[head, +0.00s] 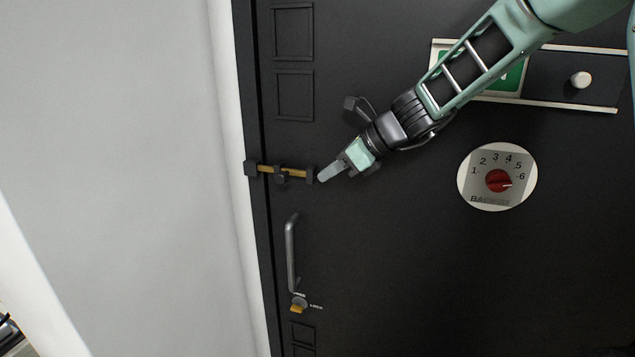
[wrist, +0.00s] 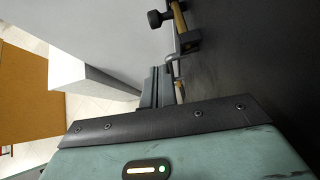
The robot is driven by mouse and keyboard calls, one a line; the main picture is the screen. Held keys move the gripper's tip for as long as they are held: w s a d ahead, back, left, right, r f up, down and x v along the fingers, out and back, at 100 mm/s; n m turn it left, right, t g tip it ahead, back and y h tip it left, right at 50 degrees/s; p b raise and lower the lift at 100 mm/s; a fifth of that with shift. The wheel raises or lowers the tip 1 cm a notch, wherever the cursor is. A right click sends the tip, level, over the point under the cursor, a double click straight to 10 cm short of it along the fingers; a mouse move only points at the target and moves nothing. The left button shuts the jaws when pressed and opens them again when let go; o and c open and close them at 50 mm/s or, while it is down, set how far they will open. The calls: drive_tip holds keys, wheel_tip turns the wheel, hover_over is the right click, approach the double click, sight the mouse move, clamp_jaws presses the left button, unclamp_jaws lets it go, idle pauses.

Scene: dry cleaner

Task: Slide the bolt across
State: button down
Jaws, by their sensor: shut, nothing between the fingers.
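The bolt (head: 296,173) is a short brass bar with a dark knob (head: 281,175), lying level on the black door. Its right end is at a dark bracket (head: 311,174), and its left end reaches the dark bracket (head: 251,168) on the door's frame. My gripper (head: 323,177) is shut and empty, its tip right beside the right bracket; I cannot tell whether they touch. In the wrist view, the fingers (wrist: 157,88) point toward the bracket (wrist: 188,41), with the brass bar (wrist: 178,15) and knob (wrist: 158,18) beyond it.
Below the bolt are a grey pull handle (head: 291,252) and a small yellow lock knob (head: 298,306). To the right are a red dial (head: 498,181) and a sliding panel with a white knob (head: 580,80). A pale wall (head: 120,150) lies left of the frame.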

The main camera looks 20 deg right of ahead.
drive_tip(key=shift+b+v, duration=0.45)
drive_tip(key=shift+v, duration=2.25)
